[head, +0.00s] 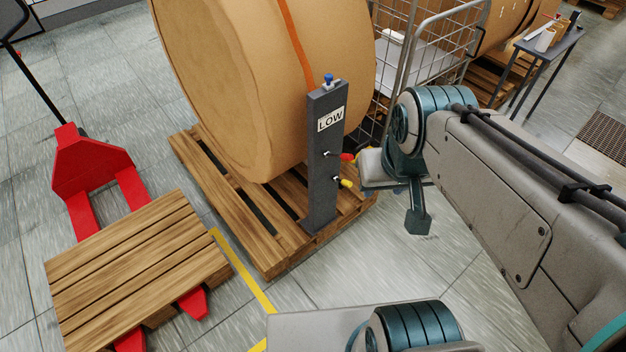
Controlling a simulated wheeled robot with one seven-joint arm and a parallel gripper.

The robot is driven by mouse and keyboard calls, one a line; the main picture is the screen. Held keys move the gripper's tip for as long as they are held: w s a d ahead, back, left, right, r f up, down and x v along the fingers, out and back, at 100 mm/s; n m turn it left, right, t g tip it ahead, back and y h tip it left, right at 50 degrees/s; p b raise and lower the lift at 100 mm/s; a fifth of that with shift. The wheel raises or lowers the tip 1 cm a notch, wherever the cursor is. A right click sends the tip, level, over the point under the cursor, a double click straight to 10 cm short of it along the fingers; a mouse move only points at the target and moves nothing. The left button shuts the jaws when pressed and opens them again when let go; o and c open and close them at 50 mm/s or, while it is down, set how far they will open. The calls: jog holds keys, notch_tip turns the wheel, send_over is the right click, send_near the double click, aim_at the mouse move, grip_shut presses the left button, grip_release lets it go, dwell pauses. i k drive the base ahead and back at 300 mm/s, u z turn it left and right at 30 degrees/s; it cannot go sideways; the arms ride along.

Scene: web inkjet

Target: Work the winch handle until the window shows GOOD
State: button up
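A dark grey post (322,190) stands upright on the pallet in front of a large paper roll. The window (331,119) near its top reads LOW. A blue knob (328,79) sits on top of the post. Lower on its right side are a red-tipped handle (346,157) and, below it, a yellow-tipped handle (346,183). I cannot tell which of these is the winch handle. My gripper (367,168) is just right of the red tip, close to it. Its fingers are mostly hidden or too small, so contact and opening cannot be told.
The big brown roll (225,75) with an orange strap rests on a wooden pallet (245,228). A red pallet jack (88,165) with another pallet (135,262) is at left. A wire cage cart (400,60) and small table (550,50) stand behind.

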aim_at(350, 158)
jog(key=u, duration=0.25)
jog(key=k, duration=0.35)
jog(key=z, duration=0.95)
jog(key=i, duration=1.35)
jog(key=u, duration=0.2)
